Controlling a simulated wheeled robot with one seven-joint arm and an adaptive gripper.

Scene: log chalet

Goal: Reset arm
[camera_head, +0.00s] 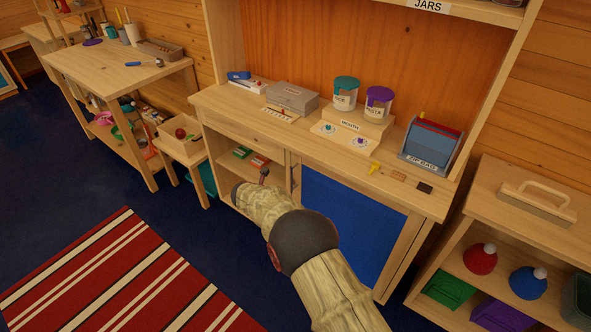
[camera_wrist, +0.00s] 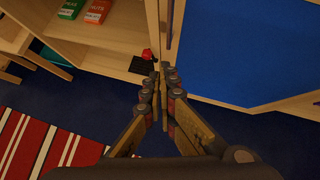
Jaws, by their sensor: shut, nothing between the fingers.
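My arm reaches in from the bottom of the head view, and its forearm stands in front of the lower cupboard (camera_head: 282,160). My gripper is largely hidden behind the arm there. In the wrist view my gripper (camera_wrist: 161,72) has its two fingers together, shut and empty. The fingertips are close to the upright edge between the open shelf and the blue panel (camera_wrist: 255,45); I cannot tell whether they touch it. The blue panel also shows in the head view (camera_head: 345,215).
The counter (camera_head: 225,100) above holds two lidded jars, a grey box and a blue bag holder. Green and red boxes (camera_wrist: 97,11) lie on the open shelf. A small red object (camera_wrist: 147,54) is near the fingertips. Floor beside the striped rug (camera_head: 120,270) is clear.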

